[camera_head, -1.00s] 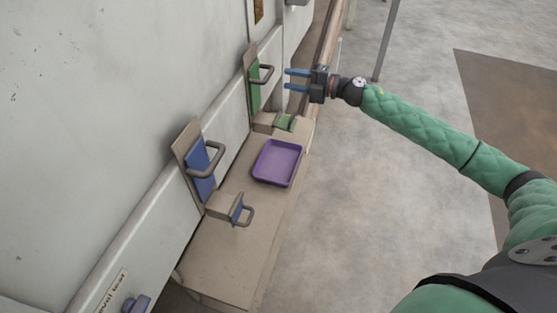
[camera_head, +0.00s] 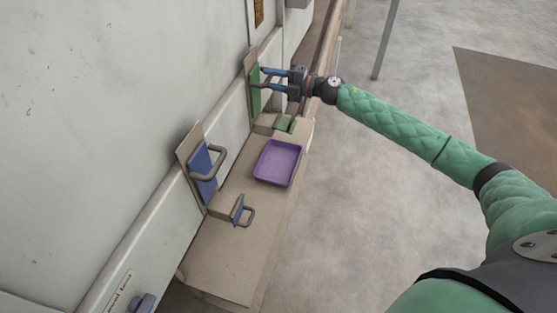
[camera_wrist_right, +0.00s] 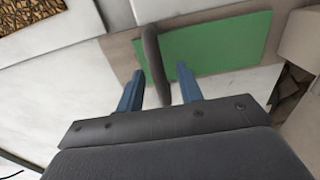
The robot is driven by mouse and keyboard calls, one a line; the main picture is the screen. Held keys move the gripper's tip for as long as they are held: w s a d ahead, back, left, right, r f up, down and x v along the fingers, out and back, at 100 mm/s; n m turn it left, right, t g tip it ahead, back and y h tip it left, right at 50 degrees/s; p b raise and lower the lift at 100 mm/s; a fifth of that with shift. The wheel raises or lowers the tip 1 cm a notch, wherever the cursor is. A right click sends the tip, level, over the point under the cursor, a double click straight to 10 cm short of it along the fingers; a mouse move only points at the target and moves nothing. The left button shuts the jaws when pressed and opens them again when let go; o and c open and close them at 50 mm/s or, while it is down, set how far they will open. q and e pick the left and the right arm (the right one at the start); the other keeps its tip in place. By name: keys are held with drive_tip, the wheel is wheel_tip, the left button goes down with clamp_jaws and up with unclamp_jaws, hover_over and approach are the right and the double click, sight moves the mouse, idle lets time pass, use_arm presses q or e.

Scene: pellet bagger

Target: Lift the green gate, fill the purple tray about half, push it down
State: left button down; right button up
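The green gate (camera_head: 255,90) is a flat panel with a grey loop handle, on the machine's wall at the back. In the right wrist view the green gate (camera_wrist_right: 215,45) fills the upper middle, and its handle (camera_wrist_right: 155,62) lies between my fingers. My right gripper (camera_head: 268,79) is open, its blue fingers on either side of the handle; the fingers are apart in the right wrist view (camera_wrist_right: 162,88). The purple tray (camera_head: 278,163) sits on the ledge below the gates and looks empty. My left gripper is not in view.
A blue gate (camera_head: 203,172) with a handle stands nearer on the same wall. A small blue-faced block with a handle (camera_head: 240,211) and a green one (camera_head: 285,124) sit on the beige ledge (camera_head: 222,262). Brown pellets (camera_wrist_right: 30,14) show behind a window.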

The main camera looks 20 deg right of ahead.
drive_tip(key=shift+c, duration=0.3)
clamp_jaws()
wheel_tip(320, 180, up, 5)
drive_tip(key=p, duration=0.4)
drive_tip(key=shift+f, duration=0.15)
idle(0.4)
idle(6.1)
